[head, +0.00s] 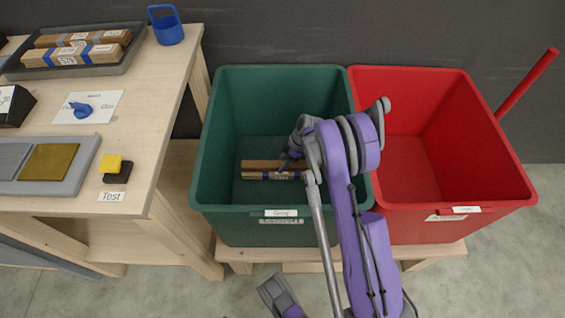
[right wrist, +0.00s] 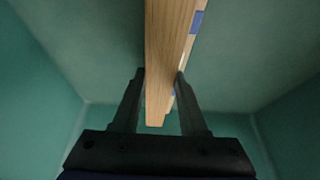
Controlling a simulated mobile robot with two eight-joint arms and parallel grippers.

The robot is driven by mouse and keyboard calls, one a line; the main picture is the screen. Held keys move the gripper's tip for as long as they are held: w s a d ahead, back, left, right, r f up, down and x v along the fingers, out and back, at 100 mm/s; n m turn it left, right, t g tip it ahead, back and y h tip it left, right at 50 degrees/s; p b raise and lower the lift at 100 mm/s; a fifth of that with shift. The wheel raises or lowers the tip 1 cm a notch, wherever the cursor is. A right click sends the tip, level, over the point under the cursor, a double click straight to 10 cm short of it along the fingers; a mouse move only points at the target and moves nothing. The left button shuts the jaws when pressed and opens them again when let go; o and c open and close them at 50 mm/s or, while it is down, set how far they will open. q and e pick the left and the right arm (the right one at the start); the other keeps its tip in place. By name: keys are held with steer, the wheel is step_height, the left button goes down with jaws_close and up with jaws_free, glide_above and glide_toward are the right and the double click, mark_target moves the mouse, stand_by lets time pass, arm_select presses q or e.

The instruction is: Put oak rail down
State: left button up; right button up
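The plain oak rail (right wrist: 167,60) runs between the two fingers of my right gripper (right wrist: 161,76) in the right wrist view, with a finger against each side. In the head view the rail (head: 262,164) is low inside the green bin (head: 225,120), and my right gripper (head: 287,162) reaches down to it. A second rail with blue bands (head: 262,175) lies alongside it. Whether the held rail rests on the bin floor cannot be told. My left gripper does not show; only a grey and purple part of my arm is at the bottom edge.
A red bin (head: 410,170) stands right of the green one, both on a low wooden stand (head: 300,254). At left, a workbench (head: 140,150) holds a dark tray (head: 130,62) with more rails, a blue holder (head: 168,32) and a grey tray (head: 85,165).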

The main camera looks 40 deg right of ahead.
steer(key=o, duration=0.4)
steer(key=shift+o, duration=0.2)
steer(key=shift+r, duration=0.25)
arm_select(q)
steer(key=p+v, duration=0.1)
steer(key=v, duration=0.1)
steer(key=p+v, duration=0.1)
steer(key=p, duration=0.1)
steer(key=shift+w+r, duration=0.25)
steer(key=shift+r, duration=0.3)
arm_select(e)
steer(key=v, duration=1.2)
steer(key=shift+w+r, duration=0.1)
